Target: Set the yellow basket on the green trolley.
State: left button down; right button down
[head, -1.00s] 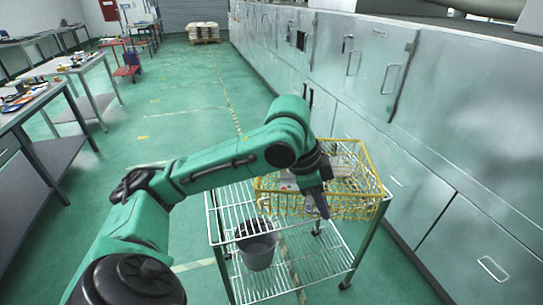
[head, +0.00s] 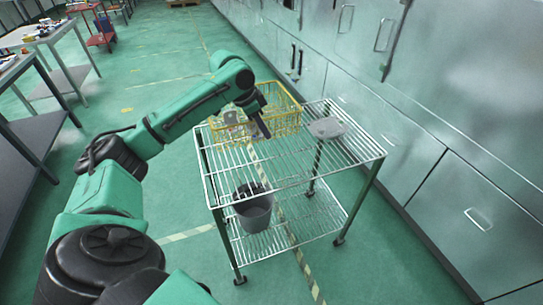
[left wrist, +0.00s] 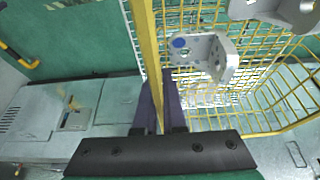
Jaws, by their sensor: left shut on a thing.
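The yellow wire basket (head: 284,97) is at the far left end of a two-shelf wire trolley (head: 300,165) in the head view. That trolley has silver shelves and grey-green posts; I see no plainly green trolley. My left gripper (head: 262,124) is shut on the basket's rim. In the left wrist view my left gripper (left wrist: 162,90) has its fingers around the yellow rim bar (left wrist: 146,45). Metal castings lie in the basket, one a bracket with a blue dot (left wrist: 203,57). I cannot tell whether the basket touches the shelf. My right gripper is out of view.
A grey casting (head: 327,128) lies on the trolley's top shelf, and a grey bucket (head: 254,211) stands on its lower shelf. Metal cabinets (head: 440,110) line the right side. Workbenches and a red trolley (head: 102,38) stand at left. Open floor lies between.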

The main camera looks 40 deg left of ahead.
aim_at(252, 145)
pick_arm(q)
notch_tip(252, 145, down, 14)
jog(key=shift+w+f+p, duration=0.1)
jog(key=shift+f+p, duration=0.15)
jog(key=shift+p, duration=0.65)
jog(key=c, duration=1)
grip_release()
jog(key=b+v, duration=0.1)
jog(key=v, duration=1.1)
jog(key=shift+d, duration=0.1)
